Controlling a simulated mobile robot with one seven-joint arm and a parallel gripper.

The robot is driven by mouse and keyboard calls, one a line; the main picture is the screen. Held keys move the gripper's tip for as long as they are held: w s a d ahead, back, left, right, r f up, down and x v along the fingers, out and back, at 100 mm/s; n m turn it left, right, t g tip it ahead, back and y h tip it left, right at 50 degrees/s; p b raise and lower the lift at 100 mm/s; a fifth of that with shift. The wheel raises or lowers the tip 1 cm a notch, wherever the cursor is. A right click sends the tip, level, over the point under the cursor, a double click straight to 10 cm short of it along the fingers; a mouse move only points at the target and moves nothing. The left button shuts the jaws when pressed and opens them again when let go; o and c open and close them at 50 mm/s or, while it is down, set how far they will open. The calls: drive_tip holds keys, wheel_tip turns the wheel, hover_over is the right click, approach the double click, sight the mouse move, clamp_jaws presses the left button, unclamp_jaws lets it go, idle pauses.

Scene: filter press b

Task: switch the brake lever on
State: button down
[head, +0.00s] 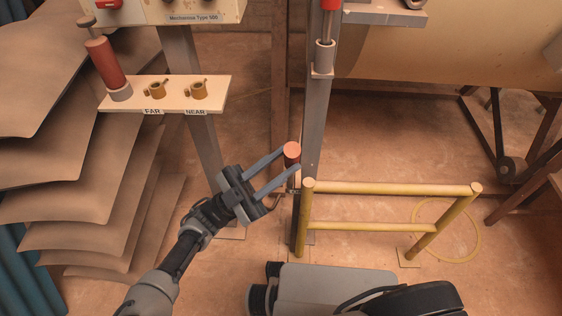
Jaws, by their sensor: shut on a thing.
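The brake lever (292,149) appears to be the dark upright bar with a round orange-red grip, beside the grey post in the middle of the head view. My gripper (290,161) reaches it from the lower left. Its two long grey fingers lie on either side of the grip and are shut on it. The grip's top shows above the fingers. The lower part of the lever is partly hidden by the fingers and the yellow rail. I see no on or off marking on it.
A yellow guard rail (392,188) stands right of the lever, close to my gripper. A grey post (313,125) rises behind it. A shelf (222,93) with two brass cups, marked FAR and NEAR, and a red-handled tool (104,62) is upper left. Brown sheets (85,205) fill the left.

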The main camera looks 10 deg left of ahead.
drive_tip(key=shift+s+f, duration=0.3)
drive_tip(key=c, duration=1.7)
unclamp_jaws()
drive_tip(key=shift+c, duration=0.2)
drive_tip(key=shift+r, duration=0.15)
drive_tip(key=v, duration=1.2)
drive_tip(key=shift+a, duration=0.1)
